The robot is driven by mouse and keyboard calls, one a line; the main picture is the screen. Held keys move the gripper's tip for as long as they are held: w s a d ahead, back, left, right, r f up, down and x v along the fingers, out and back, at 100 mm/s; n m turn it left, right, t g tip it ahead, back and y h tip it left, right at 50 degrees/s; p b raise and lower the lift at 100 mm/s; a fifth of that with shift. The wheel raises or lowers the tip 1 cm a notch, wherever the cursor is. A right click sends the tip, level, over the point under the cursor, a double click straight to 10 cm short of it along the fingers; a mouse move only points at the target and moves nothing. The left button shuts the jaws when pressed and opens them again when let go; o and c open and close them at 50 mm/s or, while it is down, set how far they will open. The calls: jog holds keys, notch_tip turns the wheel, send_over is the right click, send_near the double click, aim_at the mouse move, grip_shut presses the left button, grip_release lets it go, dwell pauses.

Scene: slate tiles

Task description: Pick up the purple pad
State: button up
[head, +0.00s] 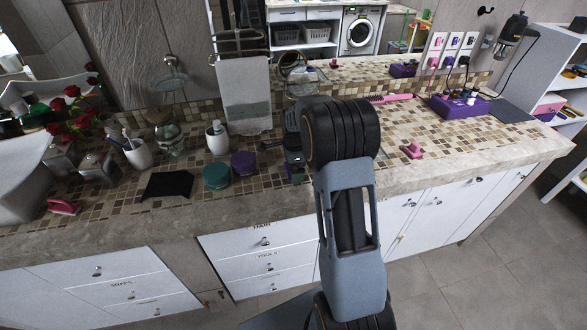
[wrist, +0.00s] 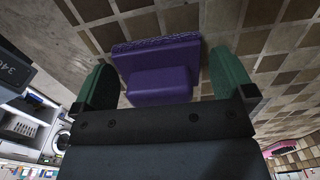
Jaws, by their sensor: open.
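The purple pad (wrist: 160,85) lies on the tiled counter in the wrist view, a wide slab with a rough edge and a smaller block on the near side. My gripper (wrist: 160,78) is open, with one green finger on each side of the pad. There is a gap between each finger and the block, so nothing is gripped. In the head view my gripper (head: 295,170) is low over the counter, largely behind my arm, and I cannot make out the pad there.
A purple round tub (head: 243,163) and a teal round tub (head: 216,176) stand left of my gripper. A black tray (head: 167,185) lies farther left. A pink pad (head: 413,150) lies to the right, with clear counter around it.

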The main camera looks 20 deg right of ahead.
jog(key=shift+c, duration=0.4)
jog(key=c, duration=0.7)
jog(key=shift+r, duration=0.1)
jog(key=shift+r, duration=0.45)
notch_tip(320, 180, up, 2)
jog(key=shift+r, duration=0.25)
jog(key=s+r+b, duration=0.2)
jog(key=s+r, duration=0.7)
jog(key=s, duration=0.5)
jog(key=shift+d+r, duration=0.2)
jog(key=shift+d, duration=0.1)
